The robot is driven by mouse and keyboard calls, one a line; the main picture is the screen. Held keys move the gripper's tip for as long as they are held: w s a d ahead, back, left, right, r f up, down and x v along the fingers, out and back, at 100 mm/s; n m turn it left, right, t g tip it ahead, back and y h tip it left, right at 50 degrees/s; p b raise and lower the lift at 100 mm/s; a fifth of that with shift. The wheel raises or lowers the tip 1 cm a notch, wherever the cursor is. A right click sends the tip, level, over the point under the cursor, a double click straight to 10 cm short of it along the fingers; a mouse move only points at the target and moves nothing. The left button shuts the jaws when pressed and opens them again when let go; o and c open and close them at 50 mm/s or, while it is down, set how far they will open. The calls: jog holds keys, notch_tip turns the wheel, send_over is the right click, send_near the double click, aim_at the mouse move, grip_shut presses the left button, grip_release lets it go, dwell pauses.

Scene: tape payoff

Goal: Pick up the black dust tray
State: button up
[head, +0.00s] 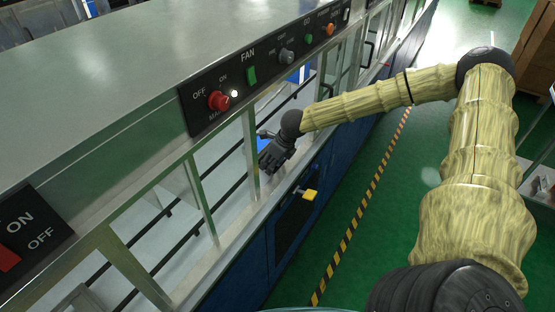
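My gripper (268,165) is black and sits at the machine's window opening, beside the pale ledge. Its fingers point down and to the left; they look close together, but their gap is too small to judge. I see nothing clearly held. A dark rectangular panel (290,228) with a yellow handle (310,195) is set in the blue cabinet front below the ledge, below and to the right of my gripper. It may be the black dust tray, but I cannot tell for sure. No other black tray is clear in view.
A black control panel (250,70) with a red button (218,100) and a green switch (251,75) runs above the gripper. Metal posts (202,203) divide the openings. A yellow-black stripe (355,220) marks the green floor, clear beside the machine. Boxes (536,50) stand at right.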

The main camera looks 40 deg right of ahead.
jog(key=c, duration=1.1)
jog(key=shift+r, duration=0.1)
jog(key=shift+r+b, duration=0.5)
jog(key=shift+r, duration=0.25)
jog(key=shift+r+b, duration=0.45)
jog(key=shift+r, duration=0.45)
jog(key=s+a+b, duration=0.1)
jog(key=s, duration=0.4)
jog(key=s+a+r+b, duration=0.1)
jog(key=s+a, duration=0.1)
jog(key=s, duration=0.3)
jog(key=s+a+b, duration=0.1)
jog(key=s, duration=0.4)
jog(key=shift+s+a+r+b, duration=0.2)
jog(key=shift+s+r+b, duration=0.05)
jog(key=shift+b, duration=0.05)
